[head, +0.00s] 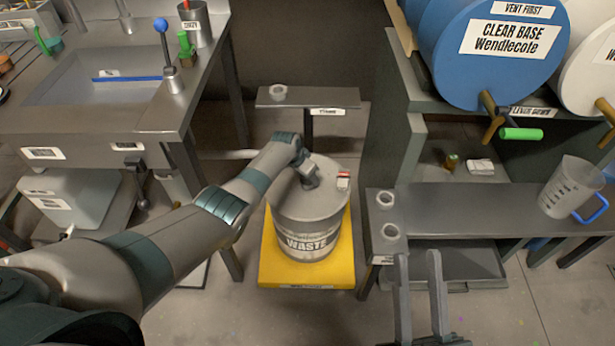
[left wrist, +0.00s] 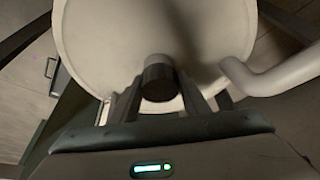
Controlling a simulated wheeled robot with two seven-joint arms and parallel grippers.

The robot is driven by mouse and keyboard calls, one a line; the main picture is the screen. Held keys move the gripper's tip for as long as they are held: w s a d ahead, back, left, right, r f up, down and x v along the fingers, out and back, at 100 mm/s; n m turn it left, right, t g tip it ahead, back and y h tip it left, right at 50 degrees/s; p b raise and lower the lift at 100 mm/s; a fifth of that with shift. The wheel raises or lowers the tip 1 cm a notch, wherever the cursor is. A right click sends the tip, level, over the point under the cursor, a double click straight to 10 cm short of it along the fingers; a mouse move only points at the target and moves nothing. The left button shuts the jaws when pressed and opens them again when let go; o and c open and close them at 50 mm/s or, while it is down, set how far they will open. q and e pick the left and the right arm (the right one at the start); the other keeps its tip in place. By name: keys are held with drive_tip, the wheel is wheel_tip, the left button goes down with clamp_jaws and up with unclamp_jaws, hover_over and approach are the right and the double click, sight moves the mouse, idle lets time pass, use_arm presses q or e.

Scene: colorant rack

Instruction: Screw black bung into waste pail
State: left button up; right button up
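The waste pail (head: 305,243) is a grey drum marked WASTE, with a round pale lid and a small red-and-white item on top. My left gripper (head: 310,180) reaches down over the lid; the head view hides its fingertips. In the left wrist view, the fingers of my left gripper (left wrist: 160,96) stand on both sides of a dark cylinder, the black bung (left wrist: 160,85), and appear closed on it. The bung is against or just over the pale lid (left wrist: 105,45); I cannot tell whether it sits in an opening. My right gripper (head: 420,270) is open and empty, lower right.
The pail stands on a yellow platform (head: 270,265). A small grey shelf (head: 335,97) is behind it. The right bench (head: 460,212) carries two small rings and a clear jug (head: 570,187). A sink (head: 95,90) is at left. Drums (head: 490,75) lie above right.

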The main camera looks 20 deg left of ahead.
use_arm(q)
drive_tip(key=shift+o, duration=1.2)
